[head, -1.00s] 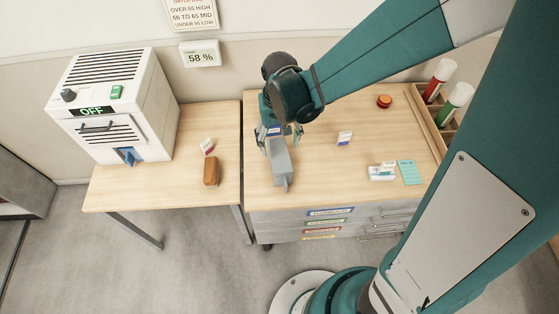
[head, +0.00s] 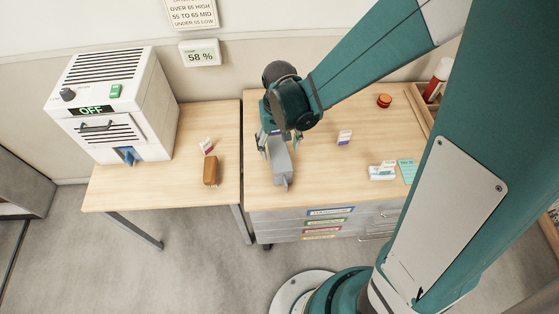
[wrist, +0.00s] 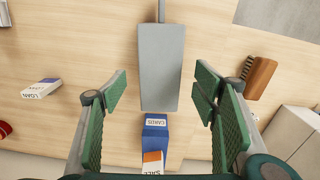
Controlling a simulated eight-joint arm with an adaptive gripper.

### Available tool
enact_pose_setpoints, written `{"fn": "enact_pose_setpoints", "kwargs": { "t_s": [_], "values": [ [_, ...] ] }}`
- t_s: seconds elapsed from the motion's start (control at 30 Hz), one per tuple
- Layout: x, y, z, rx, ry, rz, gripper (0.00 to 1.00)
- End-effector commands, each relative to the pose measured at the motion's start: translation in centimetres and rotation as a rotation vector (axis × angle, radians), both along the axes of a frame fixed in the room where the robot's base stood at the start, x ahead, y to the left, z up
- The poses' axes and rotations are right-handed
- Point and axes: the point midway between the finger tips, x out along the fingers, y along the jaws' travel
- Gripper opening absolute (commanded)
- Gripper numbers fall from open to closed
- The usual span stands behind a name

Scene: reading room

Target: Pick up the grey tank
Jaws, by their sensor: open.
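The grey tank (head: 281,160) is a boxy grey block with a narrow spout-like end. It lies on the right-hand desk near its left edge. It also shows in the wrist view (wrist: 162,60), lengthwise at the top middle, with a thin part at its far end. My gripper (wrist: 161,92) is open, and its green-padded fingers stand either side of the tank's near end, with gaps on both sides. In the head view my gripper (head: 271,146) is over the tank's back end and partly hides it. I cannot tell its exact height above the desk.
Blue and white card boxes (wrist: 155,125) sit just beyond the tank's near end. A brown brush (head: 211,170) lies on the left table, beside a white appliance (head: 105,110) showing OFF. A small box (head: 345,137) and a red-orange round item (head: 384,101) stand on the right-hand desk (head: 320,170).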

Motion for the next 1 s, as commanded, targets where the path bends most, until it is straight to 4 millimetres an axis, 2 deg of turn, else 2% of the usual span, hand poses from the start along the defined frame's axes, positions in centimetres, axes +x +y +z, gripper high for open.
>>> {"fn": "enact_pose_setpoints", "kwargs": {
  "t_s": [0.5, 1.0],
  "values": [
    [0.0, 0.0, -4.2, 0.0, 0.0, 0.0, 0.6],
    [0.0, 0.0, -4.8, 0.0, 0.0, 0.0, 0.6]
  ]
}}
